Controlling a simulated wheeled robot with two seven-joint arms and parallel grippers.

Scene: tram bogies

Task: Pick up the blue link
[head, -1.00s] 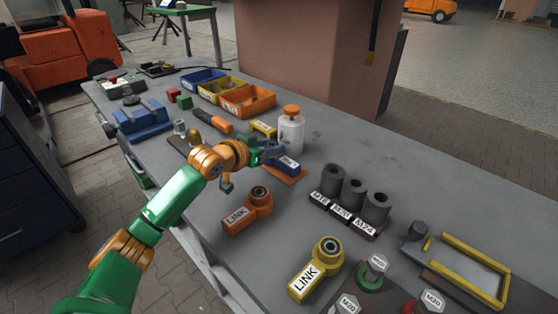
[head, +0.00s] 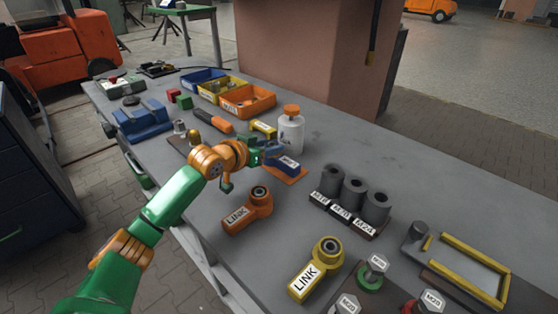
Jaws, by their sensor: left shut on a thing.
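The blue link (head: 287,164), a dark blue piece with a white label, is at an orange-brown pad (head: 289,176) near the middle of the bench. My left gripper (head: 269,156) reaches in from the left and is shut on the link's near left part. The fingers hide part of the link, and I cannot tell whether it is lifted off the pad. An orange link (head: 250,213) and a yellow link (head: 316,270) lie nearer on the bench. My right gripper is not in view.
A white bottle (head: 291,131) with an orange cap stands just behind the blue link. Dark cylinders (head: 353,196) stand in a labelled holder to the right. Blue, yellow and orange bins (head: 248,103) are at the back. The bench at right rear is clear.

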